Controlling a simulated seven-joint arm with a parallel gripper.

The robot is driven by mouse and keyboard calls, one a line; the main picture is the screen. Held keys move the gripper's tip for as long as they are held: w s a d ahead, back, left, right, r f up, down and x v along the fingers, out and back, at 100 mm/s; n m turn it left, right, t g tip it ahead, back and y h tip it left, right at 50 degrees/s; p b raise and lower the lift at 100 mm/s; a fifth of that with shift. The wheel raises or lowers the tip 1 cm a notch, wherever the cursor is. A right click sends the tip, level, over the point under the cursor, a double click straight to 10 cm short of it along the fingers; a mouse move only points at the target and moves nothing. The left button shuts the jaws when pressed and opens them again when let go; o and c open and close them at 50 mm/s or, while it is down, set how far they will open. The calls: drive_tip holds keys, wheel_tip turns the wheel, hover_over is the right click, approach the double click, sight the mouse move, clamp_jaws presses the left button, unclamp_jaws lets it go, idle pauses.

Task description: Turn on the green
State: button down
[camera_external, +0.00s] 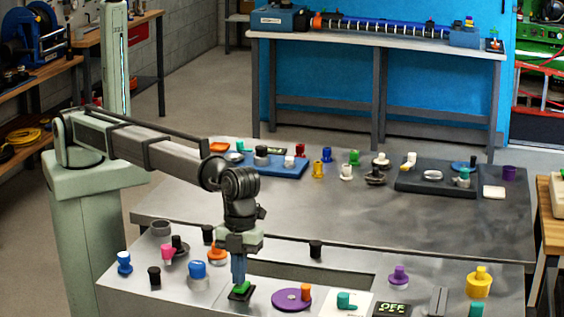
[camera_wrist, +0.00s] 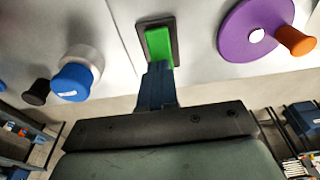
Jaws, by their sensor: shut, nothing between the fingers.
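The green switch (camera_external: 243,287) sits in a dark square frame on the front panel, at the lower middle of the outside view. It also shows in the wrist view (camera_wrist: 158,46) as a green rocker in a black frame. My gripper (camera_external: 239,281) points down right over it, with its blue fingers closed together and empty. In the wrist view the fingertips (camera_wrist: 157,68) overlap the near end of the green part. I cannot tell whether they touch it. An "OFF" display (camera_external: 392,308) shows at the front of the panel, to the right.
A purple disc with an orange knob (camera_external: 288,299) is close on the right of the switch. A blue knob (camera_external: 197,270) on a grey base is close on the left. A teal handle (camera_external: 346,301), a yellow knob (camera_external: 480,281) and several other knobs stand around.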

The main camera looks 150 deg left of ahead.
drive_tip(key=shift+f, duration=0.25)
